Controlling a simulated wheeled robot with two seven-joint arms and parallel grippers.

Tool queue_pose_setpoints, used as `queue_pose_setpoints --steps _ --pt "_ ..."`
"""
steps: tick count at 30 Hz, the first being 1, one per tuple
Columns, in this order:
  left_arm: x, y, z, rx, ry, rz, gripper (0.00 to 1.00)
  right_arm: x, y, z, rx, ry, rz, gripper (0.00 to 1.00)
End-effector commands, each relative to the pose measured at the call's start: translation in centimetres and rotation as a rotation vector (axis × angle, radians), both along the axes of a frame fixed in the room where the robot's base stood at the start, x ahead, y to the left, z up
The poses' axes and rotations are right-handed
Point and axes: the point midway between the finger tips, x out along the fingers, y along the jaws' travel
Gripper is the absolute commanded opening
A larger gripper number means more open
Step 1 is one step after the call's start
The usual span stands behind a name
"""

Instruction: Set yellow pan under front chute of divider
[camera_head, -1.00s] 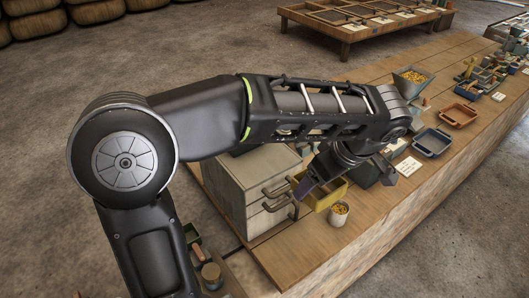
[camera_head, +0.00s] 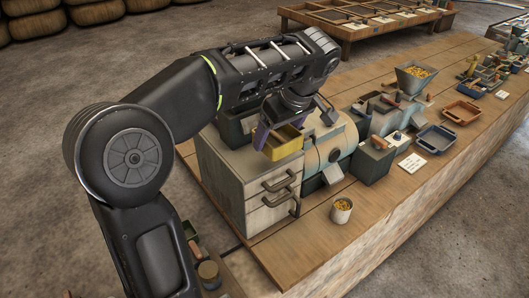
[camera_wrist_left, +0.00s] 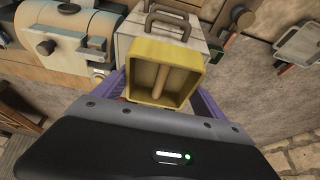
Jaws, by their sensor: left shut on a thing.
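My left gripper (camera_head: 276,136) is shut on the yellow pan (camera_head: 286,146), with purple fingers at its sides. It holds the pan in the air by the top of the drawer cabinet. In the left wrist view the pan (camera_wrist_left: 164,72) is between the fingers, its open side facing the camera, with a light brown bar inside. A cream and blue rounded machine (camera_head: 338,138), seemingly the divider, stands right of the pan. The machine's upper part is partly hidden by my arm. My right gripper is not in view.
The grey drawer cabinet (camera_head: 238,192) with dark handles stands beside the machine. A cup of yellow bits (camera_head: 342,210) stands on the bench in front. A dark green box (camera_head: 372,162), a blue-grey tray (camera_head: 435,139) and a brown tray (camera_head: 461,112) are farther right. The bench front is mostly clear.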

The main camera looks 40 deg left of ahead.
Motion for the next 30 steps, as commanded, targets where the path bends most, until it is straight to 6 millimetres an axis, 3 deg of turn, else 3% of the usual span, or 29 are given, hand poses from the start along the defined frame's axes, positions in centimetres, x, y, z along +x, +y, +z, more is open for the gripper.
queue_pose_setpoints --steps 7,12,25,30 --pt "1.4 5.0 0.2 0.000 0.004 0.002 0.35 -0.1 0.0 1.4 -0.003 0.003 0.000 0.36" --pt "1.3 4.6 -2.4 0.000 0.005 -0.001 0.35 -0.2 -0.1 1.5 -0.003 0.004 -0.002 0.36" --pt "1.3 4.6 -3.3 0.000 0.003 -0.001 0.35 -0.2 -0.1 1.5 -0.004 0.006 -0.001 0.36" --pt "1.3 4.6 -5.4 0.000 0.006 0.000 0.35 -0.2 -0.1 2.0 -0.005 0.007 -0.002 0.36"
